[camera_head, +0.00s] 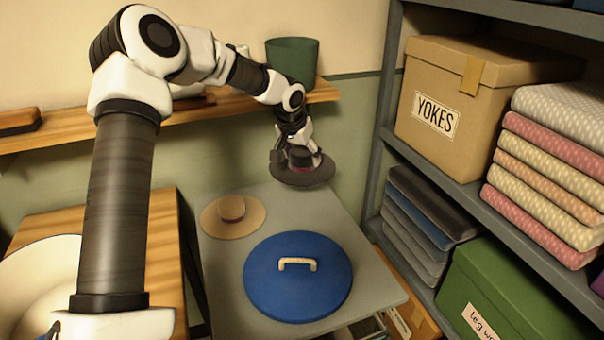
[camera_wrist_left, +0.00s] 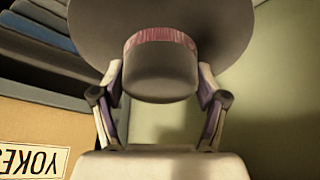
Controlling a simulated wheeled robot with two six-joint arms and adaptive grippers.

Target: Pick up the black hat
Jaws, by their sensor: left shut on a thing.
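The black hat (camera_head: 303,173) has a wide dark brim and a dark red band around its crown. My left gripper (camera_head: 298,158) is shut on the crown and holds the hat brim-down at the back of the grey table, near the wall. In the left wrist view the hat (camera_wrist_left: 160,75) fills the upper middle, its crown between the two fingers of my left gripper (camera_wrist_left: 160,90). In the head view the hat looks raised above the table; the exact gap is hard to tell. My right gripper is not in view.
A straw hat (camera_head: 246,221) and a blue round lid (camera_head: 262,281) with a pale handle lie on the grey table (camera_head: 214,262). A grey shelf (camera_head: 378,128) with a YOKES box (camera_head: 482,126) stands at right. A wall shelf (camera_head: 190,118) holding a green pot (camera_head: 292,58) runs behind.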

